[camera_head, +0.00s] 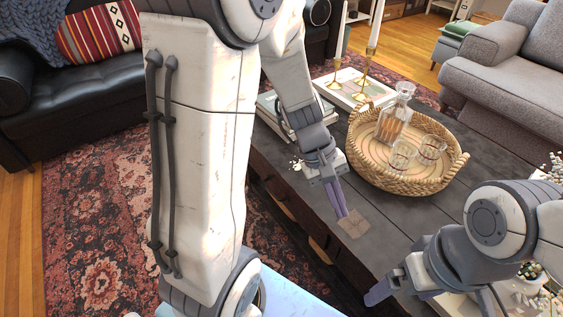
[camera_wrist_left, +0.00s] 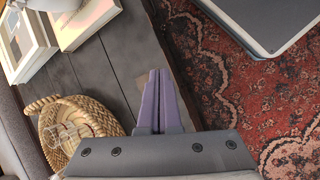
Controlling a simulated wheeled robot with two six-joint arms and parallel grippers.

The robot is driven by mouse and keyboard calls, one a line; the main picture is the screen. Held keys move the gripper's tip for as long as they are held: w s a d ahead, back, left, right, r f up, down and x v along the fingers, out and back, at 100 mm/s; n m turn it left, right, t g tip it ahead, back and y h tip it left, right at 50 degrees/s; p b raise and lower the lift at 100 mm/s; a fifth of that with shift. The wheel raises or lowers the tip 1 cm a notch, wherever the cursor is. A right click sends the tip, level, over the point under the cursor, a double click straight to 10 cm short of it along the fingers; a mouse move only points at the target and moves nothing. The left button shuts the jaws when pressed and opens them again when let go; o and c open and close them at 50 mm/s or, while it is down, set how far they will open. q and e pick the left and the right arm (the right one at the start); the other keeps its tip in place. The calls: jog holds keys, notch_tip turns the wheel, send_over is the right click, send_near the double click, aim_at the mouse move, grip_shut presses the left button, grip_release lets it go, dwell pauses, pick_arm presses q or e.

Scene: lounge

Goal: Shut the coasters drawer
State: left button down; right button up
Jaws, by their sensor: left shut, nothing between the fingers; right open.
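The dark coffee table (camera_head: 285,165) has wooden drawer fronts (camera_head: 312,228) along its near side, partly hidden behind my left arm. I cannot tell which front belongs to the coasters drawer or how far any drawer stands out. A square tan coaster-like piece (camera_head: 353,224) lies by the table's near edge. My left gripper (camera_head: 342,212) is shut and empty, its purple fingers pointing down close beside that piece. In the left wrist view the shut fingers (camera_wrist_left: 158,78) are over the table's edge. My right gripper (camera_head: 385,290) is open at the table's near right; its finger gap is hard to see.
A woven tray (camera_head: 457,174) with a decanter (camera_head: 394,118) and glasses (camera_head: 404,155) stands on the table. Books (camera_head: 268,103) and brass candlesticks (camera_head: 362,85) are behind. A patterned rug (camera_head: 95,210) covers the floor before the table; a black sofa (camera_head: 90,82) stands at left.

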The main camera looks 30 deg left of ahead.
pick_arm(q)
jog(key=w+a+f+n+t+h, duration=0.1)
jog(key=w+a+f+n+t, duration=0.3)
jog(key=a+n, duration=0.5)
jog(key=a+f+n+t+y, duration=0.1)
jog(key=a+f+n+t, duration=0.2)
jog(key=a, duration=0.5)
jog(key=s+a+f+n+y, duration=0.1)
jog(key=a+f+n, duration=0.2)
jog(key=a+n, duration=0.35)
jog(key=a+f+n+t+y, duration=0.1)
jog(key=a+f+n+t, duration=0.2)
jog(key=a, duration=0.6)
jog(key=n+g+b, duration=0.1)
jog(key=b, duration=0.4)
send_over(268, 187)
jog(key=shift+f, duration=3.45)
jog(key=shift+w, duration=0.15)
